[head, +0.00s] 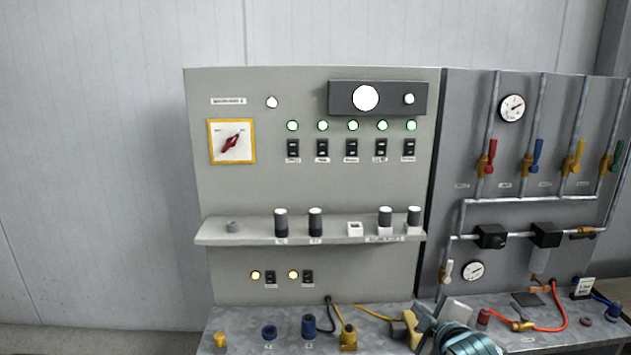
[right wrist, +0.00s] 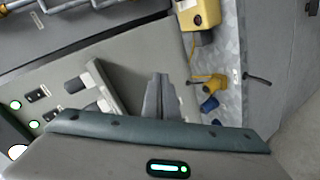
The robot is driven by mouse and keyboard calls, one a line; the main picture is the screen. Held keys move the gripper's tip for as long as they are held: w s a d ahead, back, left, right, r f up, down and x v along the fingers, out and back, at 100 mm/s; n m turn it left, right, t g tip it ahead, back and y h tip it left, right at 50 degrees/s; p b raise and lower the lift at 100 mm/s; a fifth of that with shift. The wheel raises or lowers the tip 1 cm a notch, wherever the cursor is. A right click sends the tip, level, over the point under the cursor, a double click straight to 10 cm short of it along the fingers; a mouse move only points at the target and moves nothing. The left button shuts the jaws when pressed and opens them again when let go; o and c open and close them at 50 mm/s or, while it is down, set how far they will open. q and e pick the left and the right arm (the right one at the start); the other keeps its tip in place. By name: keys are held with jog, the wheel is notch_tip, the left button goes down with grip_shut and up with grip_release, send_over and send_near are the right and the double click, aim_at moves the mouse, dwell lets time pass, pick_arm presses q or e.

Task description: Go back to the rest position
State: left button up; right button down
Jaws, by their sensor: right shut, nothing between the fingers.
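My right gripper (head: 432,318) shows at the bottom of the head view, to the right of centre, in front of the metal bench. Its teal and grey body runs off the lower edge. In the right wrist view the two grey fingers (right wrist: 160,98) are together with nothing between them, in front of the grey control panel. My left gripper is in neither view.
The control panel (head: 320,180) carries lit lamps, switches and a red rotary switch (head: 231,142). A shelf (head: 262,233) with several knobs juts out. The bench (head: 240,325) holds blue and yellow connectors. A pipe panel (head: 570,110) with coloured valves stands right.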

jog(key=s+a+f+m+g, duration=0.1)
jog(key=s+f+m+g, duration=0.35)
jog(key=s+f, duration=1.3)
jog(key=s+f+m+g, duration=0.3)
jog(key=s+f, duration=0.1)
jog(key=s, duration=0.9)
jog(key=s+f+m+g, duration=0.2)
jog(key=s+f+m, duration=0.25)
jog(key=s, duration=0.85)
notch_tip(320, 180, down, 33)
jog(key=s+n+g+b, duration=0.1)
jog(key=g+b, duration=0.1)
jog(key=b, duration=0.2)
jog(key=s+d+f+b, duration=0.3)
jog(key=s+f, duration=1.5)
jog(key=f, duration=0.2)
jog(key=shift+f+g+h, duration=0.2)
jog(key=shift+g+h, duration=0.1)
jog(key=shift+g, duration=0.05)
